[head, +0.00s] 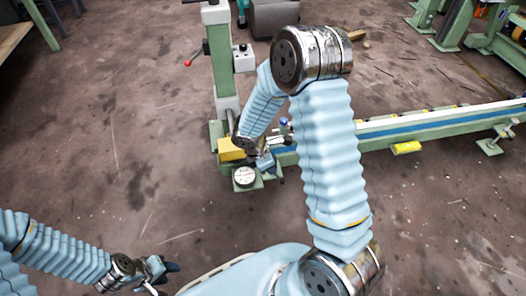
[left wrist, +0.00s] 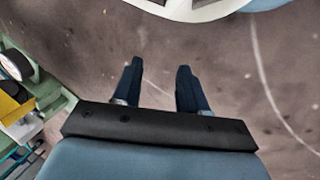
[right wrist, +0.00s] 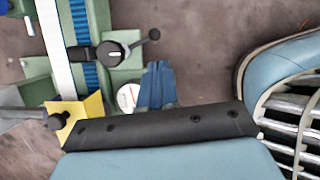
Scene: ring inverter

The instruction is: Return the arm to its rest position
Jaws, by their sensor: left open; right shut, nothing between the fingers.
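My right arm (head: 332,145) rises from my base, bends at a metal joint and reaches down to the green bench. My right gripper (head: 265,163) is beside a round white dial (head: 244,178) and a yellow block (head: 230,149). In the right wrist view my right gripper (right wrist: 157,85) has its blue fingers together with nothing between them, and the dial (right wrist: 127,97) is partly hidden behind them. I cannot tell whether they touch it. My left gripper (head: 165,275) is low at the left, above bare floor. In the left wrist view my left gripper (left wrist: 158,82) is open and empty.
A green post (head: 222,65) with a red-knobbed lever (head: 188,63) stands behind the dial. A long rail (head: 430,122) runs right from it. Green machine frames (head: 455,25) stand at the upper right. The floor (head: 100,130) at the left is clear.

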